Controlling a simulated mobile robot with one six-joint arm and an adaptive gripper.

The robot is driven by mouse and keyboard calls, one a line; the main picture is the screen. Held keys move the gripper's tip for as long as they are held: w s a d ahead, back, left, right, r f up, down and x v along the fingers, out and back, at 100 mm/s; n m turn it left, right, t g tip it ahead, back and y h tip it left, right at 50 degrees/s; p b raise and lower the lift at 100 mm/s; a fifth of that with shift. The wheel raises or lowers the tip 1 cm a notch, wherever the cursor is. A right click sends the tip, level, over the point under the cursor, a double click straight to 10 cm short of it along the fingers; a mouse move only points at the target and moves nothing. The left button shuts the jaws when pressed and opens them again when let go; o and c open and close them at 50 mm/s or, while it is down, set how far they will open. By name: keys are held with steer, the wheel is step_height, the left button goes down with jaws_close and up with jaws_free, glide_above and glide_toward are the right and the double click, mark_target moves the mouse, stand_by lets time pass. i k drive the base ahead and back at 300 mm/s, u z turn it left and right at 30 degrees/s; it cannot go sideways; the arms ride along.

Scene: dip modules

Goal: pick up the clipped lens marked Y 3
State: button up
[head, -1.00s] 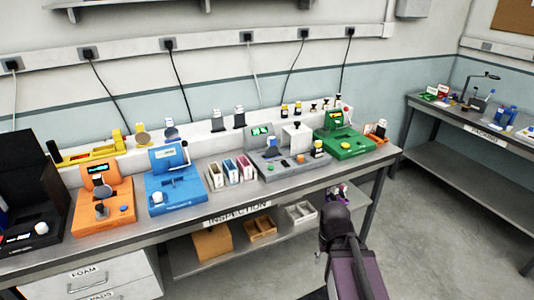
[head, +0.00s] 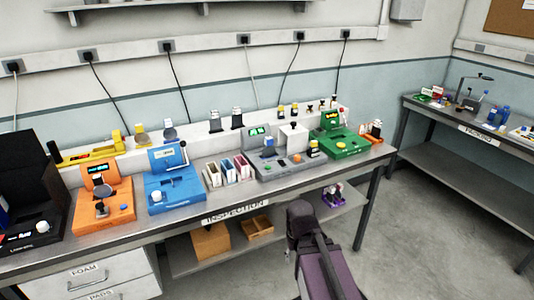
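No marking Y 3 can be read at this size, so I cannot tell which piece is the clipped lens. On the raised white ledge behind the bench stand small upright pieces. They include a round, tan-grey disc (head: 141,137), a white-and-blue piece (head: 169,130) and two dark-based pieces, the left one (head: 215,122) and the right one (head: 238,119). Several small yellow-and-black and dark-topped pieces stand farther right. My arm rises from the bottom in front of the bench, and its dark joint hides part of the lower shelf. My gripper's fingers do not show.
The inspection bench (head: 226,214) carries an orange device (head: 115,207), a blue device (head: 175,190), a grey device (head: 275,170), a green device (head: 345,146) and narrow bins (head: 228,170). A packing table (head: 455,122) stands right, with open floor (head: 420,210) between.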

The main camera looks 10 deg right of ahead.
mark_target(268, 151)
steer(key=z, duration=0.05)
steer(key=i, duration=1)
steer(key=u, duration=0.05)
